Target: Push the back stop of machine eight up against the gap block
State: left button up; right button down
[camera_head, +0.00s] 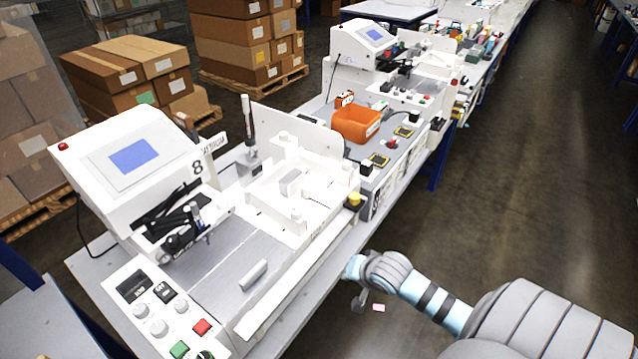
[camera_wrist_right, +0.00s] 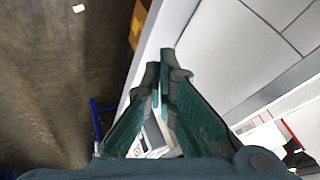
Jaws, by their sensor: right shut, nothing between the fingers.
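Machine eight (camera_head: 135,160) is a white plotter with a blue screen and an "8" on its side. Its grey bed (camera_head: 215,265) carries a raised light-grey bar (camera_head: 253,275) near the front. A small pale block (camera_head: 290,183) sits in the white framed area towards the back of the bed. I cannot tell for certain which parts are the back stop and the gap block. My right gripper (camera_head: 357,290) is low beside the machine's right edge, apart from these parts. In the right wrist view its fingers (camera_wrist_right: 163,80) are together and empty. My left gripper is not in view.
A control panel (camera_head: 160,315) with knobs and red and green buttons is at the front. An orange bin (camera_head: 357,124) stands on the bench behind the machine. A second plotter (camera_head: 365,50) is farther back. The floor (camera_head: 500,170) at right is open.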

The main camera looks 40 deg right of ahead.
aim_at(302, 188)
jog(key=w+d+r+m+t, duration=0.1)
jog(key=w+r+m, duration=0.3)
jog(key=r, duration=0.4)
jog(key=w+d+r+m+t, duration=0.1)
jog(key=w+r+m, duration=0.35)
jog(key=r, duration=0.45)
jog(key=x, duration=0.9)
jog(key=shift+w+f, duration=0.1)
jog(key=shift+f, duration=0.15)
jog(key=shift+w+d+p, duration=0.25)
jog(key=shift+w+p, duration=0.05)
jog(key=shift+w, duration=0.95)
jog(key=shift+w+d, duration=0.1)
jog(key=shift+w, duration=0.35)
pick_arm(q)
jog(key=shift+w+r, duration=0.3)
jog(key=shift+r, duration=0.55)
pick_arm(e)
jog(key=shift+r, duration=0.1)
